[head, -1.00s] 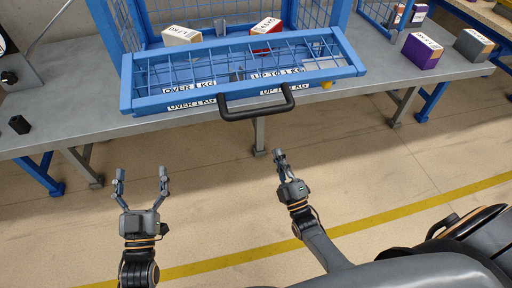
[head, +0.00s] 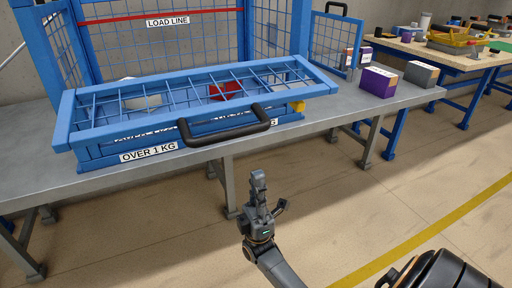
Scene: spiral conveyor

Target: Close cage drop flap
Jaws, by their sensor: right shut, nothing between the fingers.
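The cage drop flap (head: 203,76) is a blue frame with wire mesh, in the middle of the head view. It lies open, roughly flat, across the front of the blue cage (head: 155,10). Its black handle (head: 227,134) is on its front edge, hanging over the bench's front side. My right gripper (head: 259,182) is shut and empty. It is below and slightly right of the handle, in front of the bench, apart from the flap. My left gripper is out of view.
The grey bench (head: 40,180) carries the cage. A white box (head: 140,98) and a red box (head: 224,91) show through the mesh. A purple box (head: 379,82) and a grey box (head: 421,75) stand at right. The floor before the bench is clear.

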